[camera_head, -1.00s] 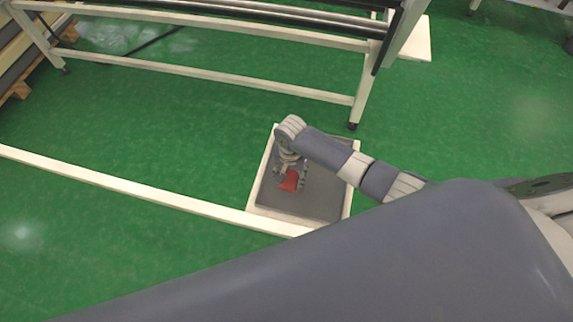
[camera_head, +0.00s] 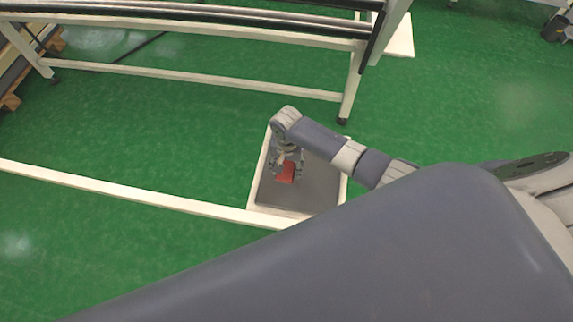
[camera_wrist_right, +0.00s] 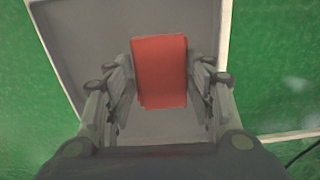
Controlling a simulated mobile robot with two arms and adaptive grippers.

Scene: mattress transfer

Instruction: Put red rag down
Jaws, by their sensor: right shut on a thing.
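The red rag (camera_head: 286,172) is a small folded red piece, between the fingers of my right gripper (camera_head: 288,168). In the right wrist view the rag (camera_wrist_right: 160,72) shows as a flat red rectangle between the two fingers of the right gripper (camera_wrist_right: 160,85), which is shut on it. The gripper is over a grey surface with a white rim (camera_head: 300,200); the rim also shows in the right wrist view (camera_wrist_right: 225,40). I cannot tell whether the rag touches that surface. My left gripper is not in view.
A white-framed table or rack (camera_head: 200,75) stands behind on the green floor (camera_head: 120,140). A long white bar (camera_head: 130,192) runs from the left to the grey-topped piece. A large grey surface fills the front right. Open floor lies at the left.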

